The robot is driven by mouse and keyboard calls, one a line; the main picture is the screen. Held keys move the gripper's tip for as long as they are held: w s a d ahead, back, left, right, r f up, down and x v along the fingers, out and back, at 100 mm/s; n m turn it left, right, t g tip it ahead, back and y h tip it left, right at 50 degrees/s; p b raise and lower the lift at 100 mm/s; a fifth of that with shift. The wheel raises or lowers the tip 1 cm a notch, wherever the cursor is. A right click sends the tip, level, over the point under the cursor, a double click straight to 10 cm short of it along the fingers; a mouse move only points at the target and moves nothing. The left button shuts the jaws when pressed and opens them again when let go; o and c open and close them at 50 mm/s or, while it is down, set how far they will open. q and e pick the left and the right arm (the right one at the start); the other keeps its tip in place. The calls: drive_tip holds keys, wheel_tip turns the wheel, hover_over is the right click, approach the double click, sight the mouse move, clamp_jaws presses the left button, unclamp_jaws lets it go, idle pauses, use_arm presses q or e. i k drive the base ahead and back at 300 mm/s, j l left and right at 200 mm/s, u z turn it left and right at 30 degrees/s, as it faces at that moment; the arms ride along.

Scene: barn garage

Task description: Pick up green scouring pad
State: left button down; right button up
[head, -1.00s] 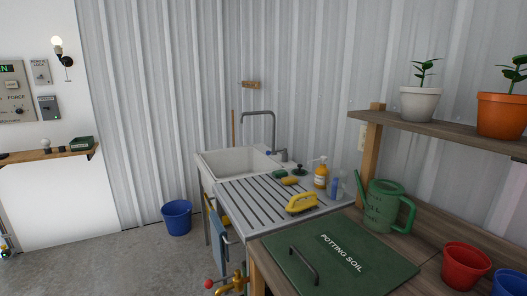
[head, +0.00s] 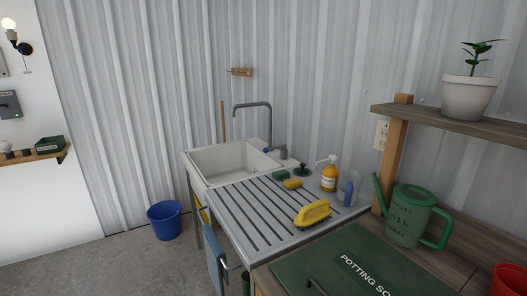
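A small green scouring pad (head: 280,175) lies on the grooved draining board (head: 250,210), near its back edge beside the sink. A yellow sponge-like piece (head: 293,184) lies just in front and to the right of it. A yellow scrubbing brush with a handle (head: 313,212) sits nearer the front right of the board. Neither of my grippers shows in the head view.
A white sink (head: 212,163) with a grey tap (head: 252,106) adjoins the board. A green watering can (head: 410,216) is right; a blue bucket (head: 165,220) is on the floor.

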sight(281, 175)
drive_tip(key=i+j+z, duration=0.15)
drive_tip(key=j, duration=0.3)
drive_tip(key=i+j+z, duration=0.15)
drive_tip(key=i+j, duration=0.15)
drive_tip(key=j, duration=0.2)
drive_tip(key=i+j+z, duration=0.15)
drive_tip(key=j, duration=0.35)
drive_tip(key=i+j+z, duration=0.15)
drive_tip(key=j, duration=0.35)
drive_tip(key=i+j+z, duration=0.15)
drive_tip(key=j, duration=0.4)
drive_tip(key=i+j+z, duration=0.15)
drive_tip(key=j, duration=0.4)
drive_tip(key=i+j+z, duration=0.15)
drive_tip(key=j, duration=0.45)
drive_tip(key=k, duration=0.05)
